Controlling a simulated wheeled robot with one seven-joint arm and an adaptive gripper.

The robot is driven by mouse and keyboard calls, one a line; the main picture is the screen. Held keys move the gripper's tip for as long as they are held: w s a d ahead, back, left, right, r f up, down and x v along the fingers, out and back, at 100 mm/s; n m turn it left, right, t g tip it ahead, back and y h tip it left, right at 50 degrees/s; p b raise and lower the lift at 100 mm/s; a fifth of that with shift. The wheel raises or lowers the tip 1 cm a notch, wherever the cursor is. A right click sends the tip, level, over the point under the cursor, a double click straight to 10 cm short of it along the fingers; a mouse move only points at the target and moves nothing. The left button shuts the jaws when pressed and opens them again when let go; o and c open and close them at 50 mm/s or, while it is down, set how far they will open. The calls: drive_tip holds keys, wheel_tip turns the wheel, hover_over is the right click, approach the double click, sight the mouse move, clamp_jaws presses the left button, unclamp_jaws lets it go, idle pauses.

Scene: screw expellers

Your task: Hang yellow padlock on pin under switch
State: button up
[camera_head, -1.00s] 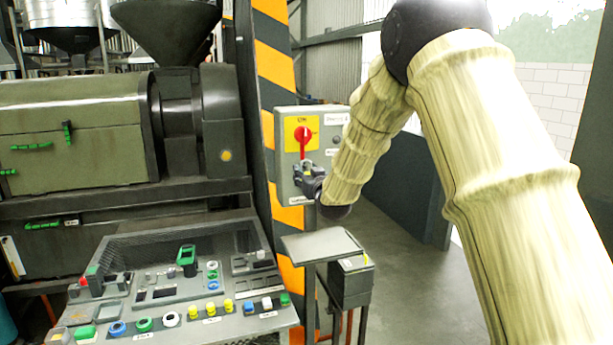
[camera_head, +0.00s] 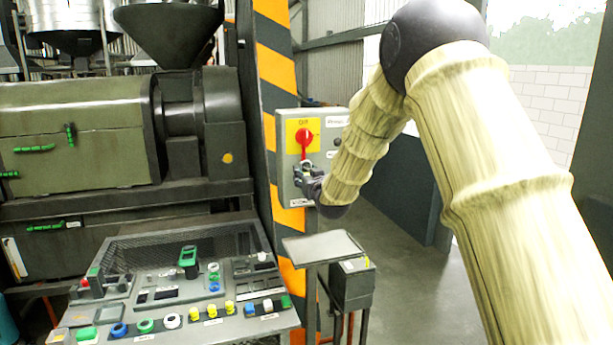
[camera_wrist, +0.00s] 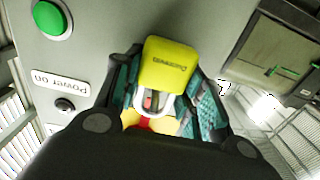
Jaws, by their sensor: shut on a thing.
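The yellow padlock (camera_wrist: 168,64) with a pale metal shackle is between the teal-padded fingers of my gripper (camera_wrist: 164,100), which is shut on it. The shackle faces the red switch handle, part of which shows through or behind it in the wrist view. In the head view my gripper (camera_head: 308,176) is at the grey switch box, just below the red switch (camera_head: 304,139) on its yellow plate (camera_head: 291,135). The padlock is too small there to make out clearly. The pin is hidden, and I cannot tell whether the shackle touches it.
The grey switch box (camera_head: 284,172) is by a black-and-orange striped post (camera_head: 275,68). A green button (camera_wrist: 50,19) and a "Power on" label (camera_wrist: 60,81) show in the wrist view. A small tilted stand (camera_head: 325,246) and a button console (camera_head: 190,262) are below.

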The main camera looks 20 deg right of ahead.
drive_tip(key=shift+w+r, duration=0.15)
drive_tip(key=shift+r, duration=0.35)
drive_tip(key=shift+f+b, duration=0.45)
drive_tip(key=shift+f, duration=0.25)
idle(0.5)
drive_tip(key=o, duration=0.9)
drive_tip(key=shift+a+f, duration=0.1)
drive_tip(key=shift+o, duration=1.2)
drive_tip(key=shift+w+f, duration=0.15)
drive_tip(key=shift+f, duration=0.05)
drive_tip(key=shift+w+f, duration=0.25)
drive_tip(key=shift+f, duration=0.05)
drive_tip(key=shift+r, duration=0.15)
drive_tip(key=o, duration=0.6)
drive_tip(key=shift+d, duration=0.2)
drive_tip(key=shift+a, duration=0.1)
